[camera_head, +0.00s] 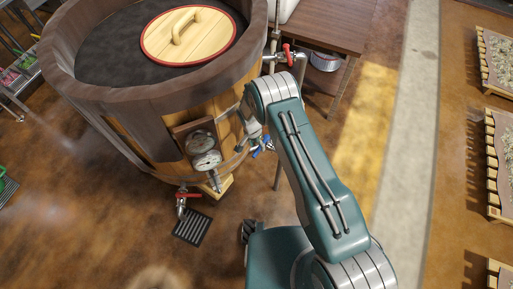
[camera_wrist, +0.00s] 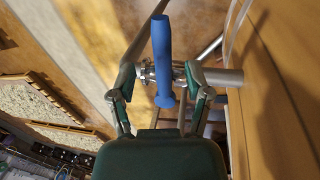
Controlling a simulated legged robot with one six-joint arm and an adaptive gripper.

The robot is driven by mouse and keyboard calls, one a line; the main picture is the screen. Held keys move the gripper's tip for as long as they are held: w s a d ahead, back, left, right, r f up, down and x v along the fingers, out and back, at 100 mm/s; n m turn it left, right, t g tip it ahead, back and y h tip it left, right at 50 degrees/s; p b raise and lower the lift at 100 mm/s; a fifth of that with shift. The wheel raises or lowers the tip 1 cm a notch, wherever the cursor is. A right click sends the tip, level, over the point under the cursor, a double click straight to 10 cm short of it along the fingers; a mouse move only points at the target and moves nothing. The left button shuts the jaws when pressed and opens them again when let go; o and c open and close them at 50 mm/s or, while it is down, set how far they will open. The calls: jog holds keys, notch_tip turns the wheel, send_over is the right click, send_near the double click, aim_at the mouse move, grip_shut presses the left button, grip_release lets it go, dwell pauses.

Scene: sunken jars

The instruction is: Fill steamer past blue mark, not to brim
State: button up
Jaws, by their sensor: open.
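The steamer (camera_head: 110,97) is a large round wooden tub at upper left in the head view. A pale round lid (camera_head: 205,40) with a handle lies over its dark top; I cannot make out a water level or a blue mark. A blue valve handle (camera_head: 262,147) on a metal pipe is at the tub's right side. In the wrist view the blue handle (camera_wrist: 162,55) stands between the fingers of my gripper (camera_wrist: 161,76). My gripper is open, one finger on each side of the handle; I cannot tell whether either finger touches it.
Round gauges (camera_head: 206,160) are on the tub's front. A red-handled tap (camera_head: 187,196) is low above a floor grate (camera_head: 192,227); another red valve (camera_head: 288,55) is higher up. A brown table (camera_head: 325,22) stands behind. Wooden trays (camera_head: 499,140) line the right; floor between is clear.

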notch_tip(320, 180, up, 7)
jog(key=shift+a+r, duration=0.15)
jog(key=shift+a, duration=0.05)
dwell(0.6)
